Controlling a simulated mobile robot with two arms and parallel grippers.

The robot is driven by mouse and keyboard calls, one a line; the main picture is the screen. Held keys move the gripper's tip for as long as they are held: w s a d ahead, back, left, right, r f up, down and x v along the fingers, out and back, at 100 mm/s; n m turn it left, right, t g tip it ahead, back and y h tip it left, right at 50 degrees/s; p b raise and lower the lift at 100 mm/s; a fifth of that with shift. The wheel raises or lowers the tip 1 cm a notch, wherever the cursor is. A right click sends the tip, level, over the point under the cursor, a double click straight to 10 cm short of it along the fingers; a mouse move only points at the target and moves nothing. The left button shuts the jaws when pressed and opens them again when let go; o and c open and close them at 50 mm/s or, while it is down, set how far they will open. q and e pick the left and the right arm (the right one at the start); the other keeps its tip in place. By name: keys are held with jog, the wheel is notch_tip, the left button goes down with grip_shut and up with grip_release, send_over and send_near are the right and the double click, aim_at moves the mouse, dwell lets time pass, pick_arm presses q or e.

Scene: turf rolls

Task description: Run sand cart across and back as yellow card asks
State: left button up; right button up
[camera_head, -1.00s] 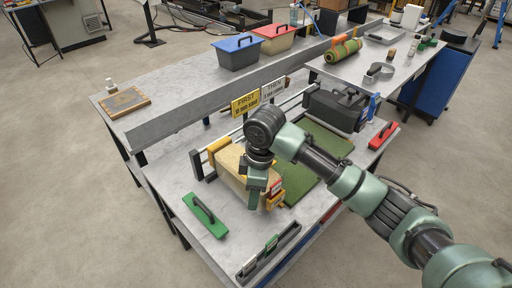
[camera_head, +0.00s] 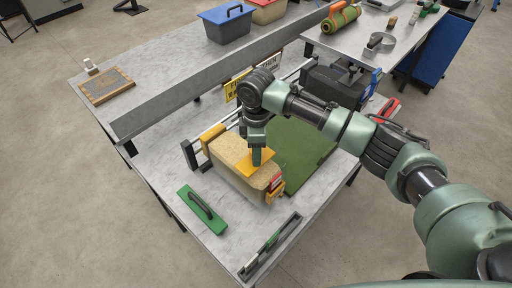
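The sand cart (camera_head: 226,160), a tan box with yellow-orange ends and an orange plate on top, stands at the left end of the rails. The green turf (camera_head: 305,158) lies to its right. My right gripper (camera_head: 257,158) points down at the orange plate, at or just above it; I cannot tell whether it touches or grips anything. My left gripper is not in view.
A dark box (camera_head: 325,84) stands at the rails' far right, with a red tool (camera_head: 388,108) beyond. A grey raised ledge (camera_head: 190,96) runs behind.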

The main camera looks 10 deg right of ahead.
jog(key=shift+s, duration=0.15)
jog(key=shift+c, duration=0.3)
jog(key=c, duration=1)
grip_shut()
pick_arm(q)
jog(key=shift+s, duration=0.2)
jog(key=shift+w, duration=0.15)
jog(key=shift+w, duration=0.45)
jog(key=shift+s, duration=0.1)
